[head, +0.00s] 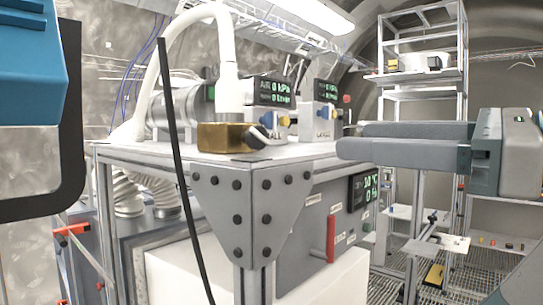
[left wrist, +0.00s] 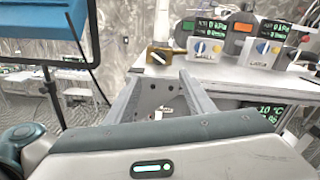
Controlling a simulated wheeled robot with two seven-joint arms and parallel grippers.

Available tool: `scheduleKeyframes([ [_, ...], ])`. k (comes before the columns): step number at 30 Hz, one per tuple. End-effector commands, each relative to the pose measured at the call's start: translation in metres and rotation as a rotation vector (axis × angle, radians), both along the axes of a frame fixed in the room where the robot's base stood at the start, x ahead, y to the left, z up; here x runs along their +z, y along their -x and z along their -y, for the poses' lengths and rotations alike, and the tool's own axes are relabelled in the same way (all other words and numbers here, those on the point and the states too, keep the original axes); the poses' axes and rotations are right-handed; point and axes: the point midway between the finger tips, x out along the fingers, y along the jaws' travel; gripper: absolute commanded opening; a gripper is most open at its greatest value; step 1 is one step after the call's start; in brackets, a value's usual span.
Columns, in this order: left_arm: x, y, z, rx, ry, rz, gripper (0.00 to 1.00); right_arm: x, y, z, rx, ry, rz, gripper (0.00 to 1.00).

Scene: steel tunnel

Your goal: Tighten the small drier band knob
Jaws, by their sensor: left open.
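A brass-coloured band (head: 222,138) with a small dark knob (head: 257,142) sits around the foot of a white hose (head: 228,70), near the table's front corner. I take this for the drier band, but no label on it is readable. In the left wrist view the band (left wrist: 158,56) shows beyond my fingers. My left gripper (head: 350,140) is open and empty, to the right of the band and clearly apart from it. In the left wrist view its two fingers (left wrist: 158,78) point towards the table, with a bolted corner plate behind the gap. My right gripper does not show.
Control boxes with blue knobs (head: 268,120) and green displays stand on the table (head: 140,153) behind the band. A blue box (head: 32,75) and a dark frame are close at the left. A shelf rack (head: 420,95) stands back right.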

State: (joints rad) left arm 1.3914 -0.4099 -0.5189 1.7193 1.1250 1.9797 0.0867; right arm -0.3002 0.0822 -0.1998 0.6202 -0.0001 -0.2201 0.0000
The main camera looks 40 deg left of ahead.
Motion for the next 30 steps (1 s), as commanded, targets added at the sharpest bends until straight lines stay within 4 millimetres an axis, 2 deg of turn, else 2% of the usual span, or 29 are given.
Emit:
scheduleKeyframes([
  [1,-0.005,0.0,-0.001,0.001,0.0,0.002,0.49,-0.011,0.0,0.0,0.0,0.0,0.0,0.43],
  [3,-0.005,0.0,-0.003,0.002,0.002,0.002,0.49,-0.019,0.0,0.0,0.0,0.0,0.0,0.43],
  [17,-0.004,0.002,-0.015,-0.005,0.005,0.001,0.49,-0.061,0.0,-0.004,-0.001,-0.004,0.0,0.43],
  [18,0.002,0.001,-0.022,-0.007,0.007,-0.002,0.49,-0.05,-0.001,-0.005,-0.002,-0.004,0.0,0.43],
  [30,0.004,-0.004,-0.09,-0.002,0.007,-0.001,0.49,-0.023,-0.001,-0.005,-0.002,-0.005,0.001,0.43],
])
